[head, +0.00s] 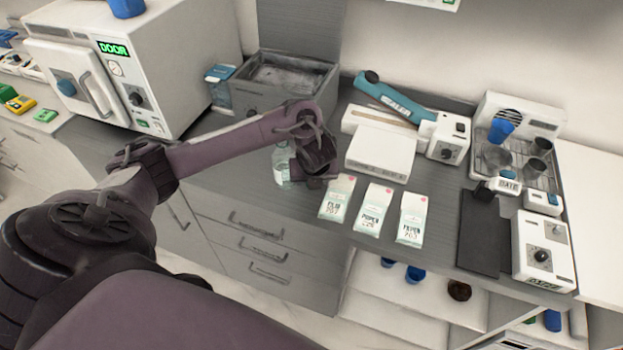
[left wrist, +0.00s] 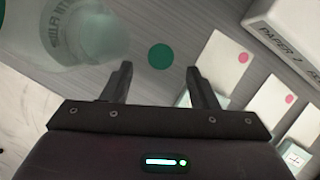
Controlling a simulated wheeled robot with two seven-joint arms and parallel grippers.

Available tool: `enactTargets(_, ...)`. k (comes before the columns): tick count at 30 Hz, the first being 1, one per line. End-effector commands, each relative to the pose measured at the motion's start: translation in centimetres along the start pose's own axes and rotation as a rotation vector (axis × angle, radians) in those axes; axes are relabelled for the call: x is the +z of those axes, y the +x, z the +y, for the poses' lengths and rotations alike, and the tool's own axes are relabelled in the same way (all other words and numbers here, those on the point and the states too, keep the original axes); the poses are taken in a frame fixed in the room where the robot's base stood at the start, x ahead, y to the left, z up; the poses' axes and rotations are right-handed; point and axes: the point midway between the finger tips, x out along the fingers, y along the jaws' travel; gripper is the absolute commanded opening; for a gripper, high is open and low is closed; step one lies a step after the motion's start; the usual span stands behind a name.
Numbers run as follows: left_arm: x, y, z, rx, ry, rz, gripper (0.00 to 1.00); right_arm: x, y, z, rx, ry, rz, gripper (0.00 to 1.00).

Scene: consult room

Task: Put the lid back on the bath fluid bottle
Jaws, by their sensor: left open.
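The bath fluid bottle (head: 281,168) is a clear bottle on the grey counter near its front edge, partly covered by my left gripper in the head view. In the left wrist view the see-through bottle (left wrist: 85,38) is at the upper left, with blurred lettering. A flat green disc, which looks like the lid (left wrist: 160,56), lies on the counter to the right of the bottle, apart from it. My left gripper (left wrist: 160,72) is open and empty, its fingertips on either side of the lid in that view. The lid is hidden in the head view. My right gripper is not in view.
A grey basin unit (head: 285,85) stands at the back, a white DOOR machine (head: 150,65) at left. A dark mat (head: 480,235) lies at right.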

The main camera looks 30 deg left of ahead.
Motion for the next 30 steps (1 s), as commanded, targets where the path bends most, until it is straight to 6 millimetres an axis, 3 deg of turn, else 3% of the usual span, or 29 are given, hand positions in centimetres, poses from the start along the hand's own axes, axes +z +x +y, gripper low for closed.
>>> enactTargets(6, 0.2, 2.4, 0.0, 0.0, -0.001, -0.002, 0.53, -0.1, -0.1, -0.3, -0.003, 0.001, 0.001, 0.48)
enactTargets(17, 0.2, 2.5, 0.0, -0.001, 0.0, -0.003, 0.53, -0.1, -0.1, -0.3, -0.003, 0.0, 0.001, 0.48)
enactTargets(28, 0.2, 2.5, 0.0, -0.001, 0.0, -0.003, 0.08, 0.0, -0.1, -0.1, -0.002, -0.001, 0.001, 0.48)
enactTargets(30, 0.2, 2.5, 0.0, -0.001, 0.0, -0.003, 0.06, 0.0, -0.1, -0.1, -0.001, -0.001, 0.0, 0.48)
